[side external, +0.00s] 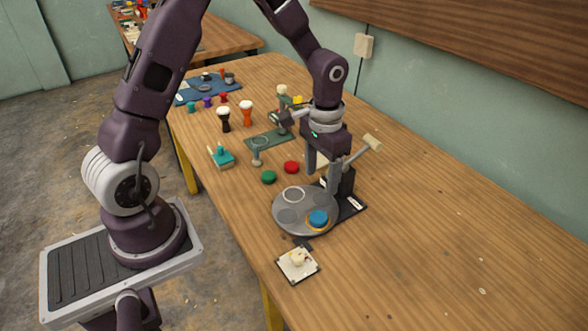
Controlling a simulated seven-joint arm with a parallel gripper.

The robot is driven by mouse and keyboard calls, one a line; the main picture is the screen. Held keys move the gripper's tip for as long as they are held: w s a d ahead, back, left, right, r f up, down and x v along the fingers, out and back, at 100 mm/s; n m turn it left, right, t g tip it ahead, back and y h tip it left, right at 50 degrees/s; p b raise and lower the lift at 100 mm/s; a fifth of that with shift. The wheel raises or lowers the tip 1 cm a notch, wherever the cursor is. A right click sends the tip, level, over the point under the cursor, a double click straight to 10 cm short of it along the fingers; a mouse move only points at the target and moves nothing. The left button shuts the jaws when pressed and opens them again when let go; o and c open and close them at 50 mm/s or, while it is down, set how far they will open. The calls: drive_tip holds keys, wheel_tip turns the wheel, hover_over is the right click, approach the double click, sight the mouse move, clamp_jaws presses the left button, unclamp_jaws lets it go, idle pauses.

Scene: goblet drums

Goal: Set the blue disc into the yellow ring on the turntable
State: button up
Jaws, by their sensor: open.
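The blue disc (317,217) is on the grey turntable (290,228), at its front right. A yellow-orange ring (315,229) shows around the disc's lower edge. The disc looks to sit within the ring, but I cannot tell if it is fully seated. My gripper (322,174) is open, with its fingers pointing down above the back right of the turntable. It is apart from the blue disc and holds nothing that I can see.
A red disc (291,167) and a green disc (268,177) lie behind the turntable. The table's right side is clear.

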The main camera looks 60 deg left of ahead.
drive_tip(key=s+r+t+y, duration=0.15)
drive_tip(key=s+r, duration=0.35)
drive_tip(key=r, duration=0.5)
drive_tip(key=s+d+r+t, duration=0.2)
drive_tip(key=s+r, duration=0.2)
drive_tip(key=s, duration=0.4)
drive_tip(key=s+d+r+t+h, duration=0.1)
drive_tip(key=s+d+r+t, duration=0.1)
drive_tip(key=s+r, duration=0.3)
drive_tip(key=s, duration=0.3)
drive_tip(key=shift+s+r, duration=0.2)
drive_tip(key=shift+r, duration=0.1)
drive_tip(key=shift+h, duration=0.25)
